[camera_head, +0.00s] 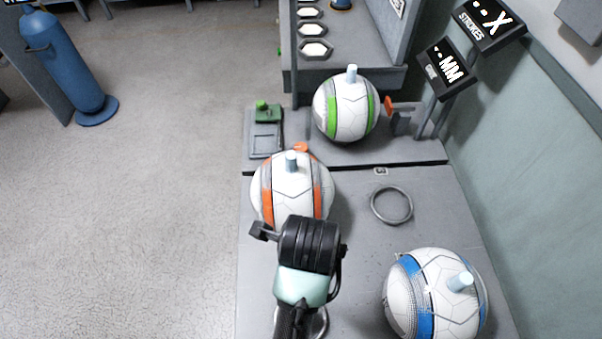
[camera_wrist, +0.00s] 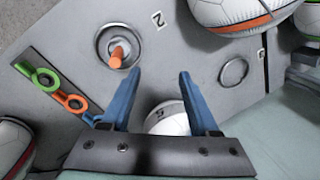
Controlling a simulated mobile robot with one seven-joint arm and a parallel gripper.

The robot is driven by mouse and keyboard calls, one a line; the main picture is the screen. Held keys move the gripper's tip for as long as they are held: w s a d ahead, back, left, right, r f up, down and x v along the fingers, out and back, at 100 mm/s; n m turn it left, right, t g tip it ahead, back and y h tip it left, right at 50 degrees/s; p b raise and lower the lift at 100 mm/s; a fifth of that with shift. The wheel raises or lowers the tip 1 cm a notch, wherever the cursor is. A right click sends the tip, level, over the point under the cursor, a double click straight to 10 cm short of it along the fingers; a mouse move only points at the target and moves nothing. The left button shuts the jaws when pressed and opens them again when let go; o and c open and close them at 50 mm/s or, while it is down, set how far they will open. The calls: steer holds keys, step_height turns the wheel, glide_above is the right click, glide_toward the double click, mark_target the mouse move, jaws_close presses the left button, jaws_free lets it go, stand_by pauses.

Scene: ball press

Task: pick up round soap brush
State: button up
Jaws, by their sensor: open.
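The likely round soap brush (camera_wrist: 117,58) shows in the wrist view as an upright orange handle in a round metal dish (camera_wrist: 103,42) beside the mark 2. Its bristles cannot be made out. My gripper (camera_wrist: 160,72) is open and empty, with its two blue fingers apart. The orange handle lies ahead and to the left of the left fingertip, clear of the fingers. In the head view my wrist (camera_head: 308,245) hangs over the grey bench, and part of a metal dish (camera_head: 317,323) shows beside my arm, with the handle hidden.
An orange-striped ball (camera_head: 275,180) stands right behind my wrist. A blue-striped ball (camera_head: 430,295) is at right, a green-striped ball (camera_head: 347,110) at the back. An empty metal ring (camera_head: 392,205) lies between. A green and orange looped tool (camera_wrist: 60,95) lies left of my fingers.

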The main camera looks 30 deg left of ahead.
steer(key=s+f, duration=0.1)
steer(key=s+f+m+g, duration=0.1)
steer(key=s, duration=0.1)
steer(key=s+f+m+g, duration=0.1)
steer(key=s, duration=0.1)
steer(key=shift+s+d+f+h, duration=0.25)
steer(key=shift+h, duration=0.05)
step_height(320, 180, down, 6)
steer(key=shift+r, duration=0.1)
steer(key=shift+s+f, duration=0.2)
steer(key=shift+f, duration=3)
jaws_close()
